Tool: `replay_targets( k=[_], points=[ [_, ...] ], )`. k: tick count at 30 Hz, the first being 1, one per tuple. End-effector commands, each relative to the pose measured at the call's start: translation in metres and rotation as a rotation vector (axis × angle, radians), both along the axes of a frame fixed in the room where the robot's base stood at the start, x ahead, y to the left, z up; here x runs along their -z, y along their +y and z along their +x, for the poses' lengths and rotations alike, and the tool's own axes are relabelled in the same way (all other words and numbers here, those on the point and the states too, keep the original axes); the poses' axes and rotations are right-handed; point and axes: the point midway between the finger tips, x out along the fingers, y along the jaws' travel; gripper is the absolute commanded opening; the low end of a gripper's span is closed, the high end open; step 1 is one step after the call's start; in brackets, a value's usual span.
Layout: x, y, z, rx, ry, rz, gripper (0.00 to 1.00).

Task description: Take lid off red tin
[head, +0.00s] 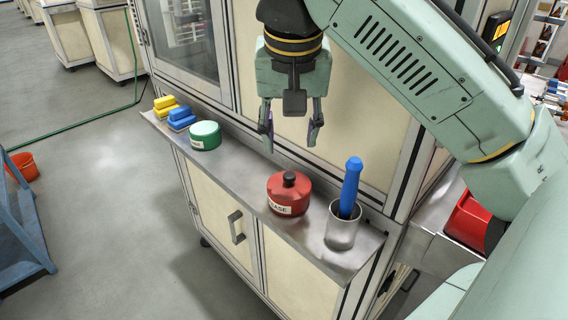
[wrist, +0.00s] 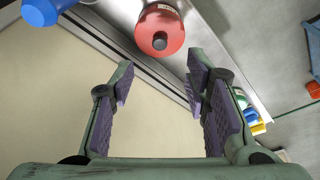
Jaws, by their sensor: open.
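The red tin (head: 287,200) stands upright on the narrow metal shelf, with a pale label on its side that seems to end in "EASE". Its red lid (head: 284,181) is on and has a dark round knob (head: 290,179) on top. My gripper (head: 290,132) is open and empty, pointing down above the shelf, behind and higher than the tin. In the wrist view the red tin (wrist: 160,22) shows at the top, beyond the open fingertips (wrist: 160,72), with its knob (wrist: 159,41) facing the camera. Nothing is between the fingers.
A metal cup (head: 341,228) with a blue-handled tool (head: 350,186) stands close right of the tin. A green tin (head: 205,135) and blue and yellow blocks (head: 175,113) sit at the shelf's left. The cabinet wall (head: 350,130) rises behind. The shelf is bare between the tins.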

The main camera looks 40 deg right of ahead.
Motion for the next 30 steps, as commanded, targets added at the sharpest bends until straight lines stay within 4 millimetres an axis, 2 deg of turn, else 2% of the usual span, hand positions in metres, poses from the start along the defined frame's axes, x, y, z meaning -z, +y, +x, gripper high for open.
replay_targets(
  k=[7, 13, 20, 27, 30],
  points=[
    [0.01, -0.003, -0.001, 0.009, 0.007, 0.002, 0.43],
    [0.044, -0.008, 0.005, 0.009, 0.008, 0.001, 0.43],
    [0.067, -0.012, 0.009, 0.011, 0.007, 0.0, 0.43],
    [0.1, -0.015, 0.014, 0.01, 0.007, 0.0, 0.43],
    [0.106, -0.016, 0.017, 0.008, 0.006, 0.0, 0.43]
  ],
)
